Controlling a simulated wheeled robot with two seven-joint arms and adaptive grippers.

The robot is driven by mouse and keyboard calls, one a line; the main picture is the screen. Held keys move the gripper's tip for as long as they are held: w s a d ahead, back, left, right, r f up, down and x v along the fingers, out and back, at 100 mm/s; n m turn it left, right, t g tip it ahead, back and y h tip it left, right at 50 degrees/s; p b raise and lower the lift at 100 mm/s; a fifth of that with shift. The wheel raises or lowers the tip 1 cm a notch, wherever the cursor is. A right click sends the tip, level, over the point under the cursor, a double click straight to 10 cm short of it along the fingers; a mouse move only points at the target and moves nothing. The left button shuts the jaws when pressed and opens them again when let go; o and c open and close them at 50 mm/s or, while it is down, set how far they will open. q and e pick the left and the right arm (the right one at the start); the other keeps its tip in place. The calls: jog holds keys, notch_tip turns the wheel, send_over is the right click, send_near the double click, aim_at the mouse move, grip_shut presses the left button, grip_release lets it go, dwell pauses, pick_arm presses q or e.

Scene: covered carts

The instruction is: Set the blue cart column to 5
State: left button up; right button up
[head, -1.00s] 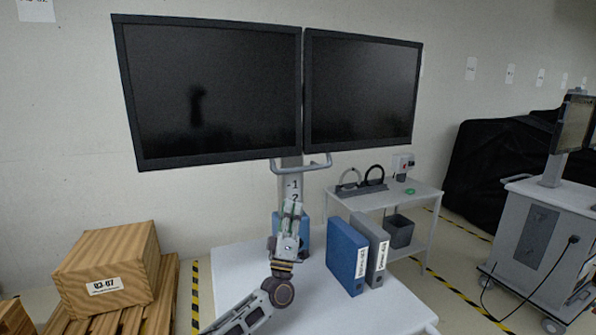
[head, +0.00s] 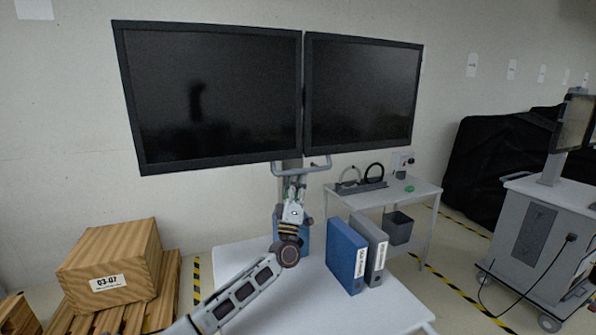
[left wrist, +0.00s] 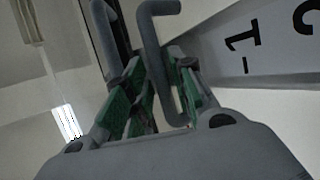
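The cart (head: 345,312) has a white top and a grey column (head: 290,163) carrying two dark monitors (head: 212,97). A blue part (head: 304,235) shows at the column's foot, partly behind my arm. A grey bar handle (head: 318,167) sits just below the monitors. My left gripper (head: 293,190) is raised in front of the column, just under the handle. In the left wrist view its green-padded fingers (left wrist: 152,95) stand apart, with the bent handle bar (left wrist: 158,55) between them. The column's scale (left wrist: 250,45) shows a 1 and part of another digit. My right gripper is not seen.
A blue binder (head: 345,255) and a grey binder (head: 372,248) stand on the cart top, right of my arm. A side table (head: 415,190) is behind.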

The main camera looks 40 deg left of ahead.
pick_arm(q)
jog(key=shift+p+x, duration=0.3)
jog(key=shift+x, duration=1.1)
grip_shut()
